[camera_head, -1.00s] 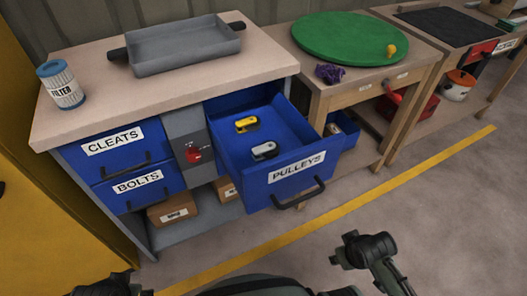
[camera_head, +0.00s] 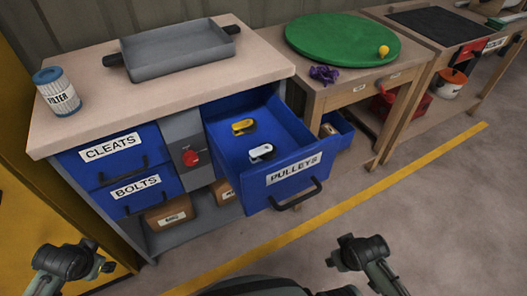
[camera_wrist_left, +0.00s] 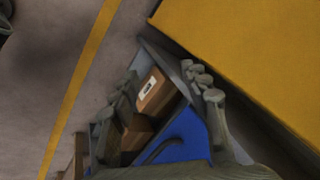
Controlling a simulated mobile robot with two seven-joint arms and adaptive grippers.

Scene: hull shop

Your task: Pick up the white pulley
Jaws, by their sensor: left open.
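The white pulley (camera_head: 262,151) lies on the floor of the open blue drawer labelled PULLEYS (camera_head: 293,172), toward its front. Neither pulley shows in the left wrist view. My left gripper (camera_wrist_left: 165,82) is open in the left wrist view, with its fingers apart and nothing between them. It is low, with the cabinet's lower part beyond it, away from the white pulley. My right gripper is out of view; only part of my right arm shows.
Shut drawers labelled CLEATS (camera_head: 112,147) and BOLTS (camera_head: 136,187) are left of the open drawer. Boxes (camera_head: 168,215) stand on the shelf below. The cabinet top holds a grey tray (camera_head: 178,50) and a filter (camera_head: 58,92). The floor in front is clear.

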